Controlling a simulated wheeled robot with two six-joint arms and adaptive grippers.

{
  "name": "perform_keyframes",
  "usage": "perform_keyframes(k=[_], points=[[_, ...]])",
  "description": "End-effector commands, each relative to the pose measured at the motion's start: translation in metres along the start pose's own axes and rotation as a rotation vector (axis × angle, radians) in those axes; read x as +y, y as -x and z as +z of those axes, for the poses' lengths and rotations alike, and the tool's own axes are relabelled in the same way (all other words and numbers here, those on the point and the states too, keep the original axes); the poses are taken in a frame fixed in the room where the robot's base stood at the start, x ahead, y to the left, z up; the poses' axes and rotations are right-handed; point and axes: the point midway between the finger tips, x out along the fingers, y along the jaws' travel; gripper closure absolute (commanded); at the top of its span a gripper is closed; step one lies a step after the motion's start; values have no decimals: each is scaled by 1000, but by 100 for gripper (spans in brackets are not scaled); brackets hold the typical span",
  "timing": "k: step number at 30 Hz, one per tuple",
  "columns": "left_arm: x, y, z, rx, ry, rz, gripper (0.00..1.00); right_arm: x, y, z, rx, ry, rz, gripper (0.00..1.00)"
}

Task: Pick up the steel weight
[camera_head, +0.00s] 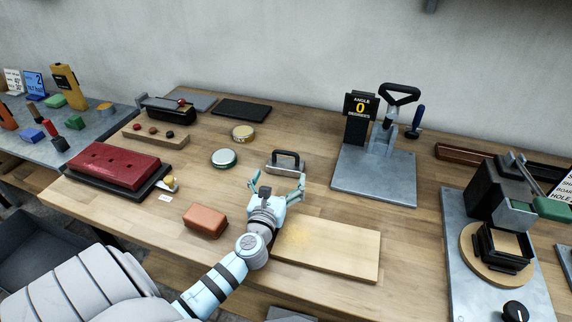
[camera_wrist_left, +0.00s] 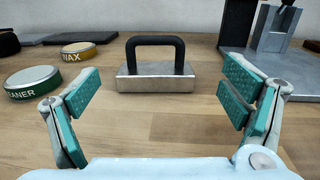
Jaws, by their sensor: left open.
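The steel weight (camera_head: 287,168) is a silver block with a black loop handle. It sits upright on the wooden workbench, near the middle in the head view. In the left wrist view the weight (camera_wrist_left: 156,78) stands straight ahead, upper centre, between the lines of the two fingers. My left gripper (camera_head: 277,184) is open and empty, just in front of the weight on the near side. Its teal-padded fingers (camera_wrist_left: 160,97) are spread wide, apart from the weight. My right gripper is not in view.
A green-rimmed cleaner tin (camera_head: 224,159) and a yellow wax tin (camera_head: 243,133) stand left of the weight. A brown block (camera_head: 205,221) and a pale board (camera_head: 330,248) lie nearer. An angle fixture on a grey plate (camera_head: 375,183) stands to the right.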

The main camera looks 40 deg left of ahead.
Motion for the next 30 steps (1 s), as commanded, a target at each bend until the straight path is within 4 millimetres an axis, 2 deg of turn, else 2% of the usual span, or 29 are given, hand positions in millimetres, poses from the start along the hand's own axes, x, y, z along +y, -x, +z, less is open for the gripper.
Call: perform_keyframes(k=[3, 8, 12, 15, 21, 23, 30], points=[[1, -20, 0, -1, -1, 2, 8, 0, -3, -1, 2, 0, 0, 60], [3, -36, -1, -1, -2, 2, 8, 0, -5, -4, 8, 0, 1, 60], [9, -64, -2, -2, -1, 3, 8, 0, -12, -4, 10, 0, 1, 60], [8, -77, -2, -1, -1, 3, 8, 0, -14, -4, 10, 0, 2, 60], [8, -80, -1, 0, -1, 2, 8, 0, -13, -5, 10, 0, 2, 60], [8, -80, -1, 0, -1, 2, 14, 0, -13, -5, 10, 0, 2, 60], [8, -79, -1, 0, -1, 2, 53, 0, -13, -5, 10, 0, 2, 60]])
